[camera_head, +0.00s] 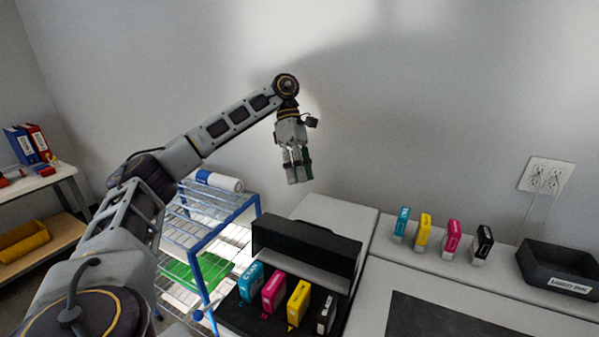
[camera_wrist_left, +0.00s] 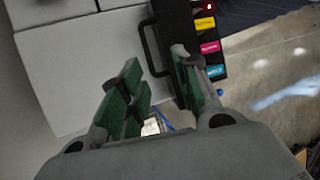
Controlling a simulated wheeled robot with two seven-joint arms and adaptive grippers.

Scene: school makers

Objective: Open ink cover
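The black ink cover (camera_head: 305,245) stands raised on the printer's left part, behind a row of exposed cartridges: cyan (camera_head: 251,281), magenta (camera_head: 274,291), yellow (camera_head: 299,303) and black (camera_head: 326,314). My left gripper (camera_head: 297,180) is above and behind the cover, near the wall, pointing down and touching nothing. In the left wrist view its green-padded fingers (camera_wrist_left: 160,88) are apart with nothing held between them. The cover's black handle (camera_wrist_left: 149,48) shows beyond the fingertips, with the cartridges (camera_wrist_left: 209,47) to its right. My right gripper is in neither view.
Spare cartridges (camera_head: 423,232) stand in a row on the white surface at right. A black labelled tray (camera_head: 560,270) sits at the far right. A blue wire rack (camera_head: 205,245) is left of the printer. A shelf with binders (camera_head: 38,142) stands at the far left.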

